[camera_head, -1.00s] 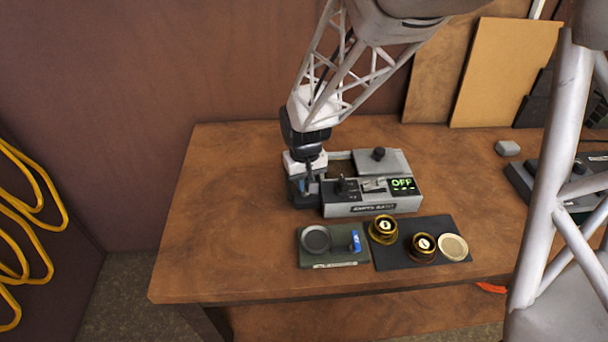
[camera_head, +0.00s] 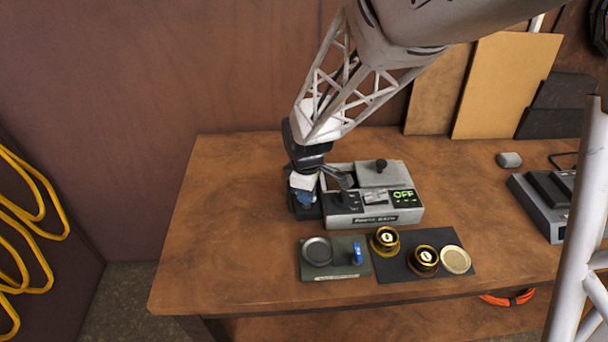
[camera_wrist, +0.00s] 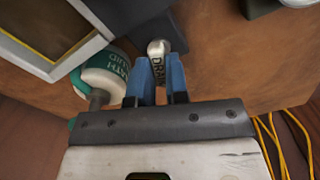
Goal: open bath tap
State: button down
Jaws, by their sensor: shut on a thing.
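The bath unit (camera_head: 374,218), a grey box with a green "OFF" display (camera_head: 404,197), stands on the workbench. My gripper (camera_head: 304,198) is at its left end, pointing down. In the wrist view, the blue fingers of my gripper (camera_wrist: 160,78) are shut on the bath tap (camera_wrist: 158,50), a pale rounded lever marked "DRAIN", with one finger on each side. The lever's tip shows beyond the fingers; the rest is hidden between them. In the head view, my gripper hides the tap.
A white and green bottle (camera_wrist: 104,78) lies close left of my fingers in the wrist view. In front of the unit are a green tray (camera_head: 335,271) and a dark mat (camera_head: 398,268) with gold-rimmed parts. A grey device (camera_head: 545,205) stands right. The bench's left side is clear.

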jog(key=n, duration=0.4)
dwell(0.4)
jog(key=c, duration=1.1)
grip_release()
jog(key=shift+r, duration=0.1)
jog(key=shift+r, duration=3.75)
jog(key=shift+r, duration=0.1)
